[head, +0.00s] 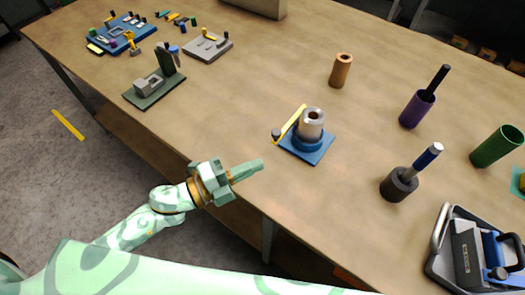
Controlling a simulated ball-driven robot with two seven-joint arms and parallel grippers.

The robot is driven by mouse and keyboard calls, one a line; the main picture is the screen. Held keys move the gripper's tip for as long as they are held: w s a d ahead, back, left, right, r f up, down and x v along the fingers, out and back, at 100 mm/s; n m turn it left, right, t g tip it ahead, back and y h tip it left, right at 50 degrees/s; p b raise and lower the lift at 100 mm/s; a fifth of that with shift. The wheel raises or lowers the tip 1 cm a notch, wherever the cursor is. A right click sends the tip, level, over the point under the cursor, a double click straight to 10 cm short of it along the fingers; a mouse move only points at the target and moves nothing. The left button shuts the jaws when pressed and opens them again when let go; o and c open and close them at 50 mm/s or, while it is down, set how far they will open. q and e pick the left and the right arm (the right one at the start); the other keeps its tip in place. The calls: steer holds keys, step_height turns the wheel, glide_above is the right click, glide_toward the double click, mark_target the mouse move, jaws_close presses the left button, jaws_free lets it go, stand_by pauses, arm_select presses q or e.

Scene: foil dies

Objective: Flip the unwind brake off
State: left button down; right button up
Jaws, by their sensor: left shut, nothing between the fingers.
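A small fixture with a square blue base (318,155) stands near the table's front edge. It carries a silver roll or spool (312,122) upright on a round blue seat. A yellow lever (292,122) slants along its left side, with a dark knob (276,135) at its lower left end. This looks like the unwind brake, but no label is readable. My left gripper (258,166) is shut and empty, at the table's front edge to the lower left of the fixture, apart from it. My right gripper is not in view.
A copper cylinder (340,70) stands behind the fixture. A dark holder with a blue-handled tool (399,185), a purple cup (416,109) and a green cylinder (496,146) are to the right. A grey-green block fixture (154,88) is at left. The table between is clear.

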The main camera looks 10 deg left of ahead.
arm_select(q)
steer(key=w+d, duration=0.1)
steer(key=w, duration=0.1)
steer(key=w+d, duration=0.4)
steer(key=w, duration=0.1)
steer(key=shift+d+f, duration=0.1)
steer(key=shift+d, duration=0.05)
steer(key=shift+w+a+b, duration=0.3)
steer(key=shift+w+a, duration=0.05)
steer(key=shift+a, duration=0.1)
steer(key=shift+a, duration=0.15)
